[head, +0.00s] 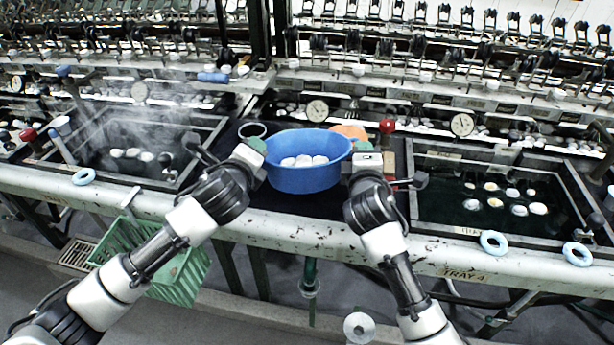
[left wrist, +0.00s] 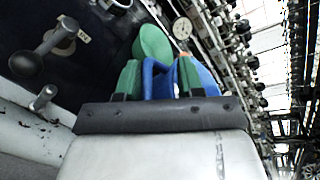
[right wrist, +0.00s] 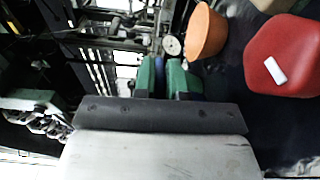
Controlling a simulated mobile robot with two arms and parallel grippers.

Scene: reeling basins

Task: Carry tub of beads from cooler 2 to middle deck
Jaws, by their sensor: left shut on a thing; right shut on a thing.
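A blue tub (head: 305,178) with several white, rounded pieces (head: 304,160) in it is upright between my two grippers, over the dark deck (head: 262,197) between two basins. My left gripper (head: 258,150) is shut on the tub's left rim; the left wrist view shows blue tub wall (left wrist: 160,82) between its green fingers. My right gripper (head: 364,150) is shut at the tub's right rim; its green fingers (right wrist: 166,76) are close together in the right wrist view, where the tub is mostly hidden. I cannot tell whether the tub touches the deck.
Behind the tub are a green bowl (left wrist: 153,42) and an orange bowl (head: 350,131). A red container (right wrist: 285,60) lies to the right. Water-filled basins stand left (head: 130,160) and right (head: 490,205). Pale blue rings (head: 493,242) lie on the front rail; a green basket (head: 150,255) hangs below.

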